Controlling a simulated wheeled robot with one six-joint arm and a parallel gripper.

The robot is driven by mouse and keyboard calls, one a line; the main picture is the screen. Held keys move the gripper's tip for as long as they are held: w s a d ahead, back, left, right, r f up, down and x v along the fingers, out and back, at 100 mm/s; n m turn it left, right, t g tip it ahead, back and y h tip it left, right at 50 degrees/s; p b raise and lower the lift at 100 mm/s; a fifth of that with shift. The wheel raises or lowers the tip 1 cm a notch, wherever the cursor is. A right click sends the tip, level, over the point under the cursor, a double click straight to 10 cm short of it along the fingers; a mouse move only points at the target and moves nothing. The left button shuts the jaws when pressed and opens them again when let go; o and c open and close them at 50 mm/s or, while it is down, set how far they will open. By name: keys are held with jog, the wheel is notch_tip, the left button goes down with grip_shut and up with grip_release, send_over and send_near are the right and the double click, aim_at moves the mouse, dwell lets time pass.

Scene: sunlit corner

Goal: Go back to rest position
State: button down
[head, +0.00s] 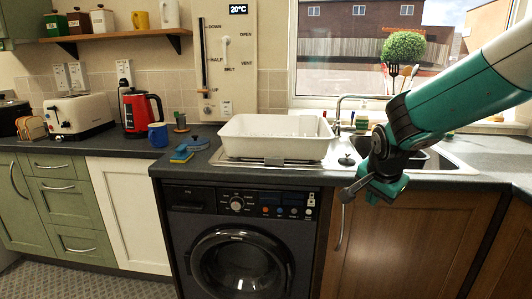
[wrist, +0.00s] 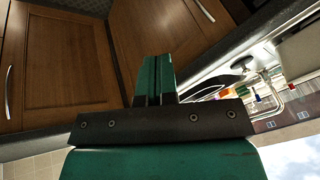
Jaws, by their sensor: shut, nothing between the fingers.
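My gripper (head: 386,188) hangs at the end of my green and white arm, on the right in the head view. It is in front of the sink edge and the brown cupboard doors (head: 410,240). In the wrist view, its two green fingers (wrist: 159,66) stand side by side, pressed together with nothing between them. The gripper holds nothing and appears apart from the counter and the cupboards.
A white basin (head: 275,150) stands on the counter above the dark washing machine (head: 240,240). The sink tap (head: 338,112) is behind my gripper. A red kettle (head: 138,112), blue mug (head: 158,135) and toaster (head: 80,117) are at left.

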jog(key=s+a+r+n+g+y+p, duration=0.1)
jog(key=s+a+r+n, duration=0.3)
jog(key=s, duration=0.6)
jog(key=s+a+r+n+g+y+p, duration=0.2)
jog(key=s+a+r+n+y, duration=0.1)
jog(key=s+n, duration=0.5)
jog(key=s+a+r+n+g+y+p, duration=0.1)
jog(key=s+a+r+n, duration=0.4)
jog(key=s, duration=0.8)
jog(key=shift+s+n+g+y+p, duration=0.3)
jog(key=shift+n+g+y+p, duration=0.15)
jog(key=shift+p, duration=0.4)
